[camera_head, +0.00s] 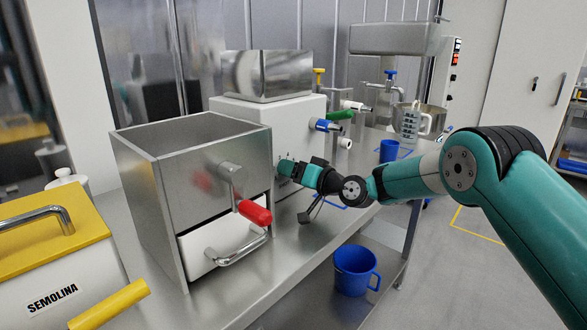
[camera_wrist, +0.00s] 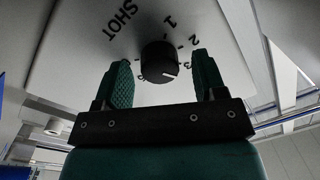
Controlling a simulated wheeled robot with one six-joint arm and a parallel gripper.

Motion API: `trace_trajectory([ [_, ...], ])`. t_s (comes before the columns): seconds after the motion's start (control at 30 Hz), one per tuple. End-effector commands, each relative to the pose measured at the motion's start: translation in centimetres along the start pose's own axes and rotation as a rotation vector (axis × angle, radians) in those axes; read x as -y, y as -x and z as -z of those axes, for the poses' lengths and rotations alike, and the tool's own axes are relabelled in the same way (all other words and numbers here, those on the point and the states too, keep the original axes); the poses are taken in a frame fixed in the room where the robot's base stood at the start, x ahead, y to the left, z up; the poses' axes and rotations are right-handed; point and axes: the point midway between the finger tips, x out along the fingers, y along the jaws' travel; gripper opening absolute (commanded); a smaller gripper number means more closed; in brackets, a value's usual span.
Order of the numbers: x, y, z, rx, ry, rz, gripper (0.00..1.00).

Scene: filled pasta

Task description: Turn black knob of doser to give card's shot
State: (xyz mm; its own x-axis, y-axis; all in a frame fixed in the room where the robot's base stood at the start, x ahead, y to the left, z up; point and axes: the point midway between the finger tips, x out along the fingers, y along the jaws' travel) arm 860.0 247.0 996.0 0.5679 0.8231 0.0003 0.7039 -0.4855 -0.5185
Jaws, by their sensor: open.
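The doser (camera_head: 235,113) is a white box with a steel hopper on top, behind the steel bin. My gripper (camera_head: 285,168) is at its front face, low down, and hides the knob in the head view. In the wrist view the black knob (camera_wrist: 157,62) stands between the two fingers of my open gripper (camera_wrist: 163,68), with a finger on each side. I cannot tell whether the fingers touch it. Its white mark points to the lower right. The printed dial (camera_wrist: 125,22) reads SHOT with numbers around the knob; the set number is unclear. I see no card.
A steel bin (camera_head: 155,190) with a red-handled lever (camera_head: 255,212) stands left of my gripper. A yellow-lidded semolina box (camera_head: 50,235) is at far left. Coloured taps stick out of the doser, including a blue one (camera_head: 327,125). A blue jug (camera_head: 355,270) is below the bench edge.

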Motion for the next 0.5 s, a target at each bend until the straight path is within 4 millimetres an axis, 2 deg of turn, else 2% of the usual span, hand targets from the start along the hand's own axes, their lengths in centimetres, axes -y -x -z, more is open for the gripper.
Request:
trace_trajectory([
  [0.27,-0.05,-0.22,-0.02,0.000,-0.001,-0.001,0.64],
  [0.3,-0.05,-0.21,-0.01,0.000,-0.001,-0.001,0.62],
  [0.5,-0.06,-0.18,0.00,0.000,0.000,-0.001,0.16],
])
